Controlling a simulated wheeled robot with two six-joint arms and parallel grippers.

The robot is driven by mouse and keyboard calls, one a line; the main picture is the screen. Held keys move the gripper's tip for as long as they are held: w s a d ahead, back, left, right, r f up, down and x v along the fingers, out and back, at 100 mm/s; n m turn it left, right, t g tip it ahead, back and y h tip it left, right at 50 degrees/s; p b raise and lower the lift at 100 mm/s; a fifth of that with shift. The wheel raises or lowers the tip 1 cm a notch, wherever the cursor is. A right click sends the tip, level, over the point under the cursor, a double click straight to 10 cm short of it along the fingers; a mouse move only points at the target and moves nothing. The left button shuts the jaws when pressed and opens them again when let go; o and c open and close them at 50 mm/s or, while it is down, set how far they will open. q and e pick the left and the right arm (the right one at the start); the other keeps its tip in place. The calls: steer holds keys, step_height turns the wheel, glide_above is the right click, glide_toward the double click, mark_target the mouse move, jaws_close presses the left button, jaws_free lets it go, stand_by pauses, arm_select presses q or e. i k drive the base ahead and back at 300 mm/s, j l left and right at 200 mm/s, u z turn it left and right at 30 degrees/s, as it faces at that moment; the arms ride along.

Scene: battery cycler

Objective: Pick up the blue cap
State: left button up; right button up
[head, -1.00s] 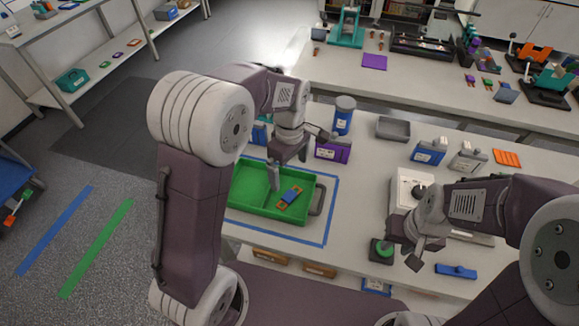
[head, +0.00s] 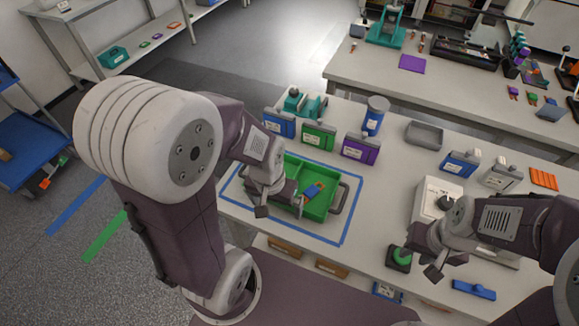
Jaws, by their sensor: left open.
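A blue piece with a small knob (head: 473,290) lies on the bench at the front right; it may be the blue cap. Another small blue piece with orange ends (head: 313,190) lies in the green tray (head: 318,210). My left gripper (head: 279,209) is open and empty over the left part of the tray, left of the blue and orange piece, and hides part of the tray. My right gripper (head: 420,262) has its fingers apart, near a green round button (head: 400,254), to the left of the knobbed blue piece.
Blue (head: 279,123), green (head: 318,136) and purple (head: 360,149) battery-like boxes stand behind the tray, with a blue canister (head: 375,116). A grey tray (head: 424,135) is further right. A white device (head: 436,200) stands beside my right arm. Bench between the tray and device is clear.

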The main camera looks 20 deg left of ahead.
mark_target(479, 290)
steer(key=z, duration=1.75)
